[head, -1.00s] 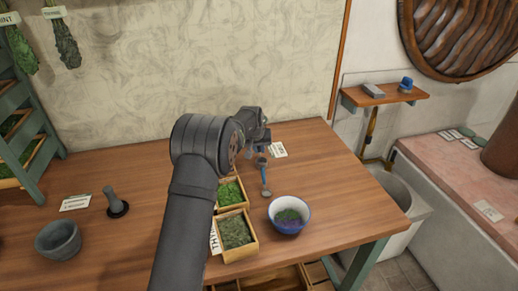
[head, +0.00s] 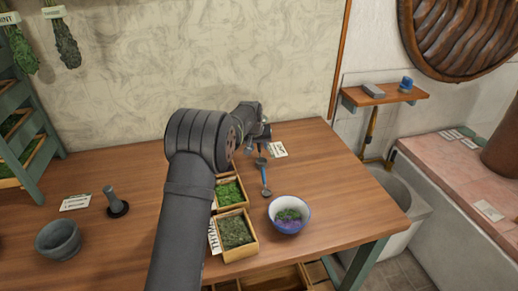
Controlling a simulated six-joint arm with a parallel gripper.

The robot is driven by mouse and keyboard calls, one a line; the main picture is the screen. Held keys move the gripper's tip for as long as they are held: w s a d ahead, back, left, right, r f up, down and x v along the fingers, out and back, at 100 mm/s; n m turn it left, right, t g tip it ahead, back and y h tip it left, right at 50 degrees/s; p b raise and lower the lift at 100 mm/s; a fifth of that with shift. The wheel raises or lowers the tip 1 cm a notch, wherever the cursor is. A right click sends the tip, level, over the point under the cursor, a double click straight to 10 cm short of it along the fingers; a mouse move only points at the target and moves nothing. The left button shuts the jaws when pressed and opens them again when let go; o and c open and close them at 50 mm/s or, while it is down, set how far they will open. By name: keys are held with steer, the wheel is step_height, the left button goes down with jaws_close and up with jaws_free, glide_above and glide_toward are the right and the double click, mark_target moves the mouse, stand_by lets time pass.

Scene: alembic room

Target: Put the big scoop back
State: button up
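A scoop with a dark round bowl and a blue handle (head: 266,181) lies on the wooden table, right of the herb boxes. I cannot tell whether it is the big one. My gripper (head: 257,148) is at the far side of the table, just beyond the scoop's bowl end. My own arm and wrist cover part of it. The fingers are too small and hidden to show whether they are open or hold anything. A white label card (head: 278,150) lies just right of the gripper.
Wooden boxes of bright green herb (head: 229,192) and darker herb (head: 236,231) stand left of the scoop. A blue-white bowl (head: 289,214) with herbs stands right of it. The table's right side is clear.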

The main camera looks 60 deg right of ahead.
steer(key=v, duration=0.9)
steer(key=shift+a+r, duration=0.25)
steer(key=shift+r, duration=0.1)
steer(key=x, duration=1.2)
steer(key=shift+d, duration=0.1)
steer(key=shift+r, duration=1.25)
steer(key=shift+f, duration=0.1)
